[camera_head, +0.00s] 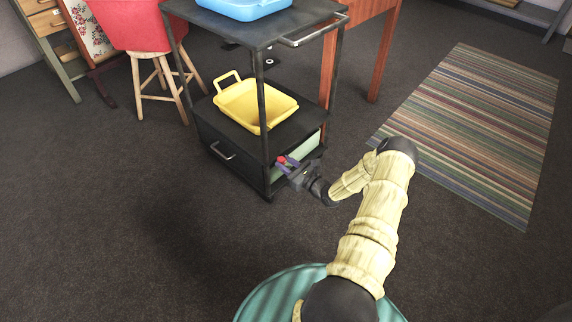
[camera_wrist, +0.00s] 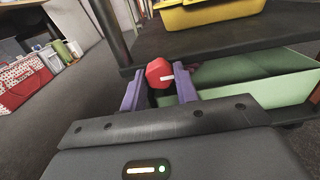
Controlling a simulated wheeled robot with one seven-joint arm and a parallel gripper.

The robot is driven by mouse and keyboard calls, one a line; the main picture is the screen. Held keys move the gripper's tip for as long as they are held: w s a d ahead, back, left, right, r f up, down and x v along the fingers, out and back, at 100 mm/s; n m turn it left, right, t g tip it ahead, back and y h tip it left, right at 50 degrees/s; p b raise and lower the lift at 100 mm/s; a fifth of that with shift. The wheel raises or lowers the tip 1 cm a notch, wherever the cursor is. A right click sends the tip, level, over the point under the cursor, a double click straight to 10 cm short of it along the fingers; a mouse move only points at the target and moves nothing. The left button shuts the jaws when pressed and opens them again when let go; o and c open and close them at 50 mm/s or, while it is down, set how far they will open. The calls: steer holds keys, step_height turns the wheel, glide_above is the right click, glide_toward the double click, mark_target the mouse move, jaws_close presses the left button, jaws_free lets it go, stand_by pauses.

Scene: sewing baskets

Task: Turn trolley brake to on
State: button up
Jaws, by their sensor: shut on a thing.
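The trolley (camera_head: 258,137) is a dark metal cart with two shelves and a lower drawer. Its brake looks like a red knob (camera_head: 281,160) with a white mark, low on the side of the trolley facing my arm. In the wrist view the red knob (camera_wrist: 159,73) sits between my two purple fingers, its white mark pointing right. My gripper (camera_wrist: 160,88) is shut on the knob. It also shows in the head view (camera_head: 287,164), close against the trolley's lower corner. The knob's base is hidden behind the fingers.
A yellow basket (camera_head: 262,118) stands on the trolley's lower shelf and a blue one (camera_head: 243,8) on top. A pale green panel or bin (camera_wrist: 242,84) is right beside the knob. A striped rug (camera_head: 480,125) lies right; the dark floor in front is clear.

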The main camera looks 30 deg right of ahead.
stand_by(0.4)
steer(key=o, duration=1)
steer(key=shift+s, duration=0.15)
steer(key=p+v, duration=0.5)
steer(key=v, duration=1.2)
steer(key=shift+s+p, duration=0.1)
steer(key=shift+p, duration=0.25)
